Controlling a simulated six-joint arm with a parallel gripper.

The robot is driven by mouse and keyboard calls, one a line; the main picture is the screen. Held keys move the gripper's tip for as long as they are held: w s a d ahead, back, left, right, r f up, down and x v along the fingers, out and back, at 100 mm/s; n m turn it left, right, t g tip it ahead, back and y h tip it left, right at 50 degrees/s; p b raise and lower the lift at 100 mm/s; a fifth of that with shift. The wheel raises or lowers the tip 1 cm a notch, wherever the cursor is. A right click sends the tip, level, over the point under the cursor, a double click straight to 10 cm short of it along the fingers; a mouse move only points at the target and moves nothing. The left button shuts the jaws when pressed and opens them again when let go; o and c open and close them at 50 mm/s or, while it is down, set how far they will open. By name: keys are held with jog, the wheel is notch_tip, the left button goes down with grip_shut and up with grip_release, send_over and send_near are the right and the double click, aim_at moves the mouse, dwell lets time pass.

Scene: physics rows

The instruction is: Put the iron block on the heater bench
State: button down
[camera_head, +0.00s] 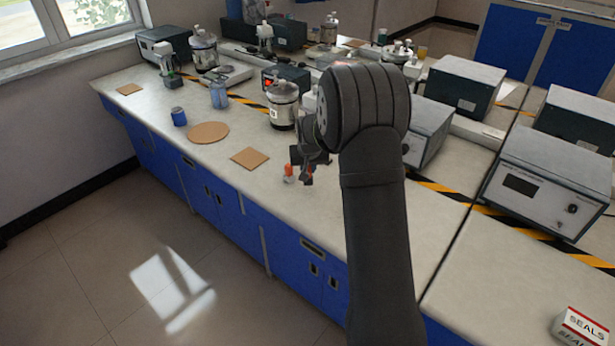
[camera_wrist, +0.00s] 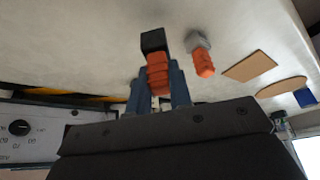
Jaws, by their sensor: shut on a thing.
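My gripper (camera_wrist: 158,92) is shut on the orange grip of a dark block (camera_wrist: 153,40), which I take to be the iron block. The dark block points away from the fingers. In the head view, the held block (camera_head: 309,174) shows small beside my gripper (camera_head: 311,160), over the bench's front part. A second, lighter grey block with an orange grip (camera_wrist: 203,62) stands beside it, apart from the fingers; it also shows in the head view (camera_head: 288,173). I cannot tell whether the held block touches the bench. I cannot tell which surface is the heater bench.
A steel vessel (camera_head: 283,105) stands behind my gripper. Grey instrument boxes (camera_head: 545,180) stand right, near striped tape. My arm hides part of the bench.

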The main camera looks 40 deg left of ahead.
jog(key=shift+f, duration=1.95)
jog(key=shift+f, duration=0.15)
jog(key=c, duration=1.3)
grip_release()
jog(key=shift+r, duration=0.2)
jog(key=v, duration=1.2)
jog(key=shift+w+f, duration=0.1)
jog(key=shift+f, duration=0.1)
